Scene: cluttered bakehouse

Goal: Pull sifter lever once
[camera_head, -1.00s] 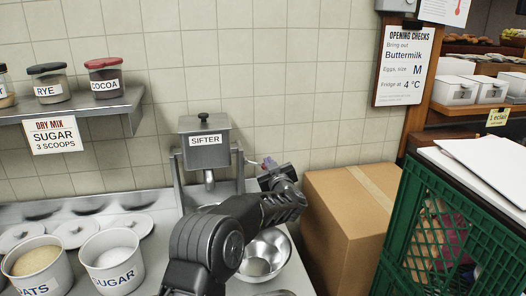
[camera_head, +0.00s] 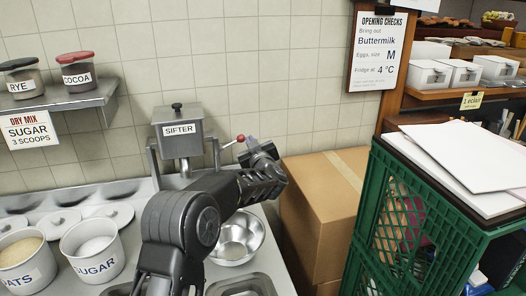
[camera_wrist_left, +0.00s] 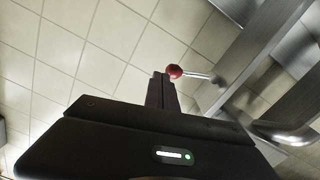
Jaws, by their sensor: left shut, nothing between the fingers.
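The grey metal sifter (camera_head: 180,139) stands upright on its stand against the tiled wall, left of my gripper. Its lever (camera_head: 228,144) sticks out on the right side and ends in a red knob (camera_head: 240,138). My left gripper (camera_head: 250,145) is shut and empty, close to the knob. In the left wrist view, the red knob (camera_wrist_left: 174,71) and its thin rod show just beyond the shut fingertips (camera_wrist_left: 161,78). I cannot tell whether they touch. My arm hides the lower part of the sifter stand. My right gripper is not in view.
A steel bowl (camera_head: 238,239) sits below my left gripper. Sugar (camera_head: 95,248) and oats (camera_head: 24,262) tubs stand at the left. A cardboard box (camera_head: 318,205) and a green crate (camera_head: 400,215) stand close on the right. A jar shelf (camera_head: 72,103) is at upper left.

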